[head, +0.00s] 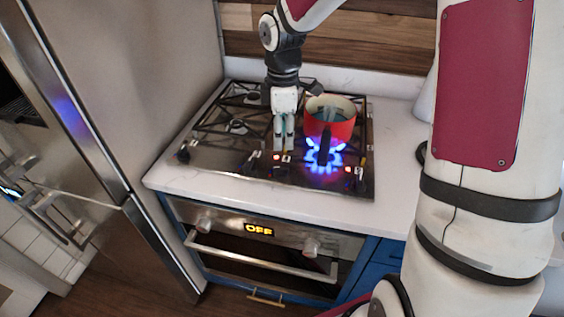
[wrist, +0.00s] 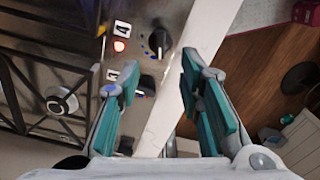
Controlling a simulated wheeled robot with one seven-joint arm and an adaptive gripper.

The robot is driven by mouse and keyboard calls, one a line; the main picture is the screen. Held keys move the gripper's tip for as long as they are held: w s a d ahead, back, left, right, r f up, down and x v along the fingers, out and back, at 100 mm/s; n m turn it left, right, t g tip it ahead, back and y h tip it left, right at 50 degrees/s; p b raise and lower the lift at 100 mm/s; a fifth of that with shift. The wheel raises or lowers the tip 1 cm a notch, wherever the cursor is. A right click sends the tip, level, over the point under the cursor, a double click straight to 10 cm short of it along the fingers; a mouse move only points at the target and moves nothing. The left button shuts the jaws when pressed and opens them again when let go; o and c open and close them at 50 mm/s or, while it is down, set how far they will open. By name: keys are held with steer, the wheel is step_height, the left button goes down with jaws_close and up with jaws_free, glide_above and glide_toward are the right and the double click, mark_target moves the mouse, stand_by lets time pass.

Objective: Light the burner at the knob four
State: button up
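My gripper (head: 284,148) points down over the front of the cooktop, left of the red pot (head: 330,122). In the wrist view, my gripper (wrist: 160,88) has its teal fingers well apart with nothing held. A dark knob (wrist: 147,85) shows between the fingers, partly covered by the left finger. Its white label (wrist: 114,75) seems to read four, but it is small. Another knob (wrist: 160,41) lies above it, with blue marks beside it and a red-lit spot by its label. The front-right burner (head: 323,158) has a blue flame under the pot.
The black grates (head: 215,115) cover the left and back of the cooktop. An unlit burner (wrist: 62,101) shows in the wrist view. The pot's dark handle points to the front. The oven display (head: 258,229) reads OFF. A steel fridge (head: 140,90) stands at the left.

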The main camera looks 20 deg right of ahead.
mark_target(282, 167)
step_height(282, 167, down, 10)
steer(key=shift+f, duration=0.1)
stand_by(0.4)
jaws_close()
